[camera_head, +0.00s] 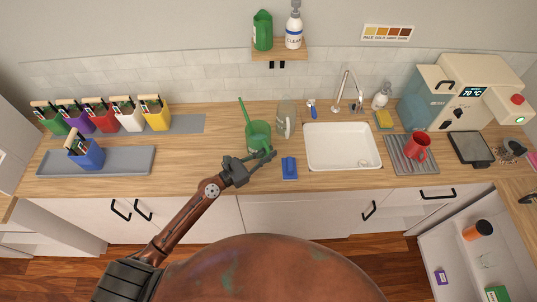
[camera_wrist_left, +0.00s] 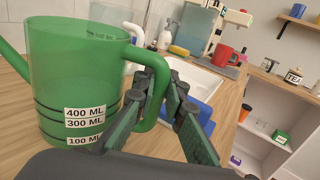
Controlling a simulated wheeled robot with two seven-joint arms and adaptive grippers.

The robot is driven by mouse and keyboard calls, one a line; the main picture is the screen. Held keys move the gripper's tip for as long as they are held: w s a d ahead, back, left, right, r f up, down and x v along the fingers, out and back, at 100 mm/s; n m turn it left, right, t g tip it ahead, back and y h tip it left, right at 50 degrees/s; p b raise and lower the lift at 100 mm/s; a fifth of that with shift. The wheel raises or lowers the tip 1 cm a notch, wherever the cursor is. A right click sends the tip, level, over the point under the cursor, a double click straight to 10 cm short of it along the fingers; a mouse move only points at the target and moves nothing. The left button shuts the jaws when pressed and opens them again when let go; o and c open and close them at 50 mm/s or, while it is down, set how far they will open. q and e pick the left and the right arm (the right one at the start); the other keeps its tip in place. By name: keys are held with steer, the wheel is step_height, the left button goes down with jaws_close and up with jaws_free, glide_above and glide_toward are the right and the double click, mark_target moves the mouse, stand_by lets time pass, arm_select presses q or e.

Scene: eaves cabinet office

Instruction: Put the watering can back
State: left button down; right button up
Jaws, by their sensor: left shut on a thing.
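The green watering can (camera_head: 258,135) is on the wooden counter left of the sink, with its spout pointing up and left. In the left wrist view the can (camera_wrist_left: 75,75) is see-through green, upright, with white measure labels. My left gripper (camera_head: 266,157) reaches it from the front right. Its fingers (camera_wrist_left: 178,98) are shut on the can's handle (camera_wrist_left: 156,85). The can's underside is hidden, so I cannot tell if it touches the counter. My right gripper is not in view.
A wall shelf (camera_head: 279,52) holds a green container (camera_head: 262,31) and a white bottle (camera_head: 294,29). The sink (camera_head: 343,147) is to the right.

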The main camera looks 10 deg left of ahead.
arm_select(q)
steer(key=shift+r, duration=0.15)
steer(key=c, duration=2)
jaws_free()
steer(key=shift+f, duration=0.2)
steer(key=shift+r, duration=0.15)
steer(key=b+v, duration=0.3)
steer(key=v, duration=0.8)
steer(key=shift+s+a+b, duration=0.3)
steer(key=shift+s+b, duration=0.05)
steer(key=shift+s, duration=0.05)
